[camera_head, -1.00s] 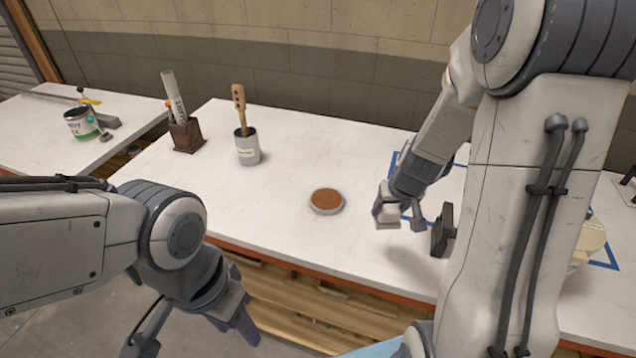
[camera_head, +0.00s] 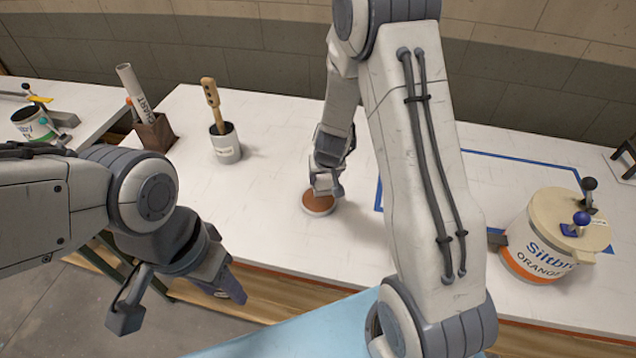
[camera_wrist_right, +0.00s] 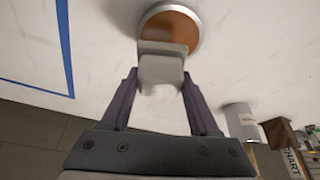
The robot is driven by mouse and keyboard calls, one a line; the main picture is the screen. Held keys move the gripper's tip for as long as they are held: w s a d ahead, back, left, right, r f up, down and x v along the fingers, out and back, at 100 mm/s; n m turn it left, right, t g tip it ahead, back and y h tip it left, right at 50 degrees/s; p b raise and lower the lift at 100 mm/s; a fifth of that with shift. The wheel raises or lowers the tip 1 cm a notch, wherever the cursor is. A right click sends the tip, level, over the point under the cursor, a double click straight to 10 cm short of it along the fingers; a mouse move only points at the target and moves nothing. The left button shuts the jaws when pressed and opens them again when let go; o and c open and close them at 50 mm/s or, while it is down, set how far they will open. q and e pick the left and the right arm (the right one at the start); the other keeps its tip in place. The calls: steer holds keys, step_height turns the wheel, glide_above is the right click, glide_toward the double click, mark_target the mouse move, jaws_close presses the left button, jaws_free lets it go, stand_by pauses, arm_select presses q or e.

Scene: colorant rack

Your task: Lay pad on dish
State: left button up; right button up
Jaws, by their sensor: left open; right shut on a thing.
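The dish (camera_head: 318,211) is a small round grey dish with a brown top, on the white bench in the head view. It also shows at the top of the right wrist view (camera_wrist_right: 172,27). My right gripper (camera_head: 325,186) is at the dish's back edge, shut on a small pale grey pad (camera_wrist_right: 160,68). In the wrist view the pad overlaps the dish's near rim; whether they touch I cannot tell. My left gripper (camera_head: 180,308) is open and empty, in front of the bench's front edge.
A grey cup (camera_head: 225,146) with a wooden handle and a brown holder (camera_head: 154,133) with a rolled chart stand left of the dish. A large Siltbro orange tub (camera_head: 535,250) stands at right. Blue tape (camera_head: 520,158) marks the bench. The bench just left of the dish is clear.

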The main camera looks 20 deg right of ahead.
mark_target(319, 188)
steer(key=shift+w+a+f, duration=0.55)
steer(key=shift+a, duration=0.05)
steer(key=shift+f+b, duration=1.3)
steer(key=shift+f, duration=0.7)
steer(key=shift+f, duration=0.1)
steer(key=shift+f, duration=0.15)
steer(key=o, duration=1.4)
steer(key=shift+c, duration=0.2)
